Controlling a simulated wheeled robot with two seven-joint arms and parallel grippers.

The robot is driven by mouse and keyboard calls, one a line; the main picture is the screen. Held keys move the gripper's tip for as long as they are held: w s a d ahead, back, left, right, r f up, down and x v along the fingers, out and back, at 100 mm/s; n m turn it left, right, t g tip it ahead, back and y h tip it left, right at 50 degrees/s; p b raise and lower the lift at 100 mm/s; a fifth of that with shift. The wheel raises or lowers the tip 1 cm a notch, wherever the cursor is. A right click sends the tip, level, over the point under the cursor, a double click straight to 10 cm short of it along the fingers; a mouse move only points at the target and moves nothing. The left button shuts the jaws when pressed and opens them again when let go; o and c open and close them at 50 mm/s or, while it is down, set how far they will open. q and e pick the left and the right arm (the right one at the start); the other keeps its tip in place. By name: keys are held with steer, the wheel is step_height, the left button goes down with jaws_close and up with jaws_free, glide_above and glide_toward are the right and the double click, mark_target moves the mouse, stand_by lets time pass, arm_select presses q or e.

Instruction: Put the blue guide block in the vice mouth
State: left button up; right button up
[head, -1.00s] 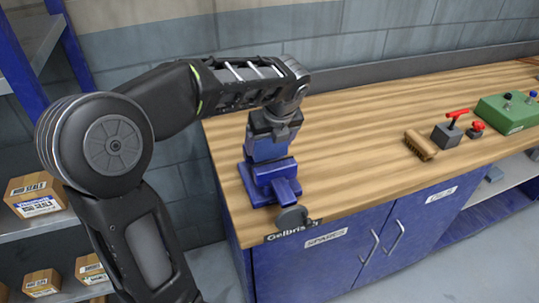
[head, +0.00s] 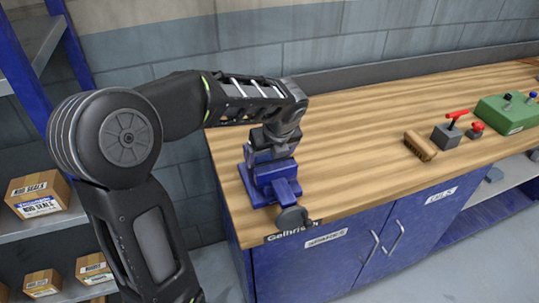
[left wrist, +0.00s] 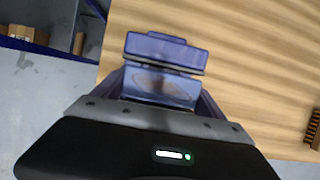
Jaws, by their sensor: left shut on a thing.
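The blue vice (head: 262,188) is fixed at the near left corner of the wooden bench, its round handle end (head: 292,217) at the front edge. My left gripper (head: 268,150) points down right over the vice. It is shut on the blue guide block (left wrist: 160,86), which shows between the fingers in the left wrist view. A vice jaw (left wrist: 155,47) shows just beyond the block there. In the head view the block is mostly hidden and merges with the vice's blue, so I cannot tell how deep it sits in the mouth. My right gripper is out of view.
A wooden brush (head: 420,146), a grey block with a red lever (head: 446,136), a red knob (head: 475,130) and a green control box (head: 508,113) stand at the right of the bench. The bench middle is clear. Shelves with cartons (head: 38,194) stand at the left.

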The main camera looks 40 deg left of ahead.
arm_select(q)
steer(key=o, duration=2)
steer(key=shift+f, duration=0.1)
steer(key=v, duration=1.2)
steer(key=shift+a, duration=0.1)
